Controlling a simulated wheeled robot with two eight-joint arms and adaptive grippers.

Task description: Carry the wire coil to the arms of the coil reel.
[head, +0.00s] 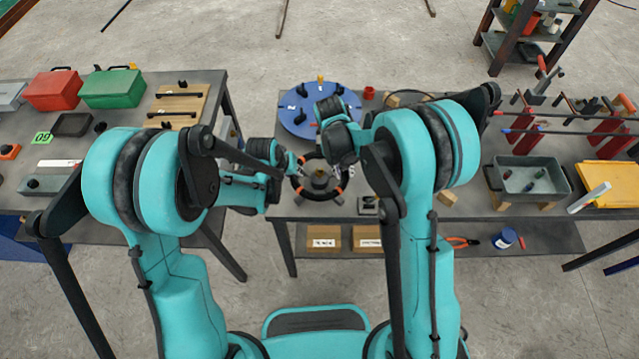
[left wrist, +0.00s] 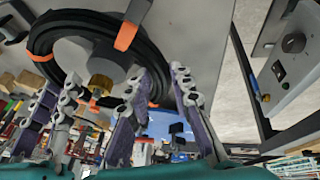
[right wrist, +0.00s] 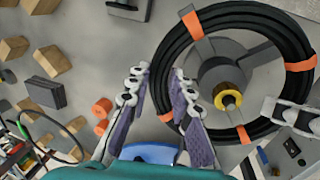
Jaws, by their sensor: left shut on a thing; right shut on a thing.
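The wire coil (head: 322,196) is a black ring with orange bands over the front of the middle table. It also shows in the right wrist view (right wrist: 168,68) and the left wrist view (left wrist: 42,45). The coil reel's hub (right wrist: 222,82), with a brass-coloured cap, stands inside the ring, and a grey arm (right wrist: 258,58) reaches out beneath it. I cannot tell whether the coil rests on the arms. My left gripper (head: 297,168) is shut on the coil's left side. My right gripper (right wrist: 160,92) is shut on its far right edge; my right arm mostly hides it in the head view.
A blue round plate (head: 290,118) lies behind the coil. Wooden blocks (right wrist: 48,60) and a small dark box (head: 367,205) are to the right. A grey tray (head: 530,180) stands further right. A side table with red and green boxes (head: 110,88) is at left.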

